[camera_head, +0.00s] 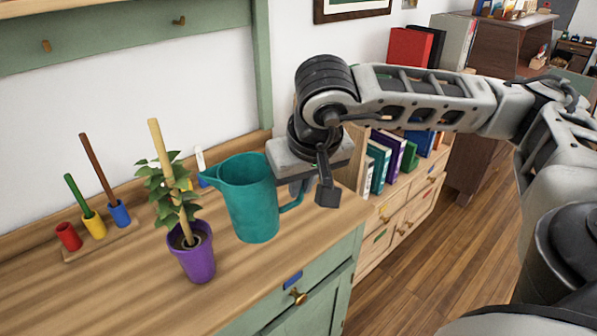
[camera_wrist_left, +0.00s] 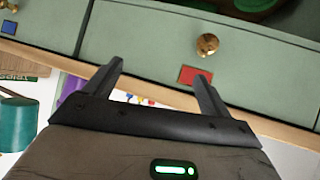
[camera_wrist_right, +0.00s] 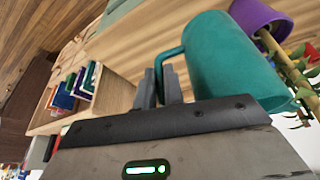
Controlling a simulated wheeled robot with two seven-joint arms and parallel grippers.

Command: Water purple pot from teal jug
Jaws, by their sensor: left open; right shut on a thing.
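The teal jug (camera_head: 252,205) is roughly upright at the wooden counter, its spout pointing left toward the plant. I cannot tell whether its base touches the counter. My right gripper (camera_head: 305,188) is shut on the jug's handle, at the jug's right side; the jug and gripper (camera_wrist_right: 158,80) also show in the right wrist view. The purple pot (camera_head: 195,262) stands upright on the counter, left of the jug, holding a leafy plant (camera_head: 168,190) with a wooden stake. The spout is beside the leaves. My left gripper (camera_wrist_left: 158,72) is open and empty, facing a green drawer front.
A wooden stand (camera_head: 100,240) with red, yellow and blue cups and sticks is left of the pot. A white label (camera_head: 200,160) stands behind the jug. A shelf of books (camera_head: 385,160) is to the right. The counter's front is clear.

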